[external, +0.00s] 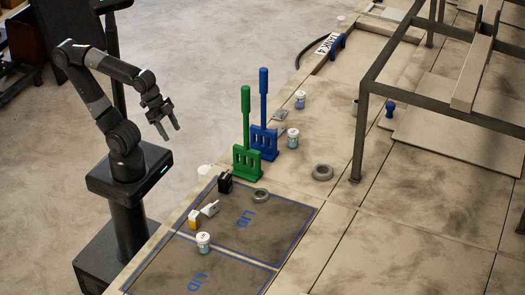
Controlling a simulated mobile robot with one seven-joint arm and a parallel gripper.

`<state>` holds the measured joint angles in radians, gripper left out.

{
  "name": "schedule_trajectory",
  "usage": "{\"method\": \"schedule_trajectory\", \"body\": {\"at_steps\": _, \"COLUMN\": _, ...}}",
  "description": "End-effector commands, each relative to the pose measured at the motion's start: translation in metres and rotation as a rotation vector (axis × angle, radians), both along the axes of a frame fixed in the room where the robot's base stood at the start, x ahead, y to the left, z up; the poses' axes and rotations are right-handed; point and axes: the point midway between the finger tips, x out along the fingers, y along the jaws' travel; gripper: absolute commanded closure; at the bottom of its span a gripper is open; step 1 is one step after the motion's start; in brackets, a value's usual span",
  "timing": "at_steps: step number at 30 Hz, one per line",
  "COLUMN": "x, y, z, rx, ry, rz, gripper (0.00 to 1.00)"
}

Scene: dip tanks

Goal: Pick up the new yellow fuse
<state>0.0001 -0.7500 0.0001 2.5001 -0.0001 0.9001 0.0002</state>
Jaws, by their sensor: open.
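A small yellow block with a pale top (193,222), which looks like the yellow fuse, stands on the lid panel near the table's left edge. It is too small to tell whether it is new. My gripper (169,134) is open and empty. It hangs in the air left of the table, above and to the left of the yellow block, well apart from it. Its fingers point down.
Close to the yellow block are a small grey-white item (210,208), a white jar (203,243) and a black block (225,183). Green (246,160) and blue (263,140) upright-handled tools stand behind. Tape rolls (322,172) and a metal frame (362,130) are further right.

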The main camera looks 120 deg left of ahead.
Motion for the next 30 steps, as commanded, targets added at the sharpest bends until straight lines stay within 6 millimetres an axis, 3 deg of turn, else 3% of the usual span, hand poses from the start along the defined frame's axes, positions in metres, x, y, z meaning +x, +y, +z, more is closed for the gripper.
{"method": "schedule_trajectory", "body": {"at_steps": 20, "x": 0.005, "y": -0.002, "z": 0.006, "rx": -0.006, "ry": 0.005, "rz": -0.001, "gripper": 0.45}}
{"method": "schedule_trajectory", "body": {"at_steps": 23, "x": 0.02, "y": -0.007, "z": 0.02, "rx": -0.023, "ry": 0.026, "rz": -0.004, "gripper": 0.45}}
{"method": "schedule_trajectory", "body": {"at_steps": 30, "x": 0.084, "y": -0.034, "z": 0.071, "rx": -0.084, "ry": 0.115, "rz": -0.003, "gripper": 0.45}}
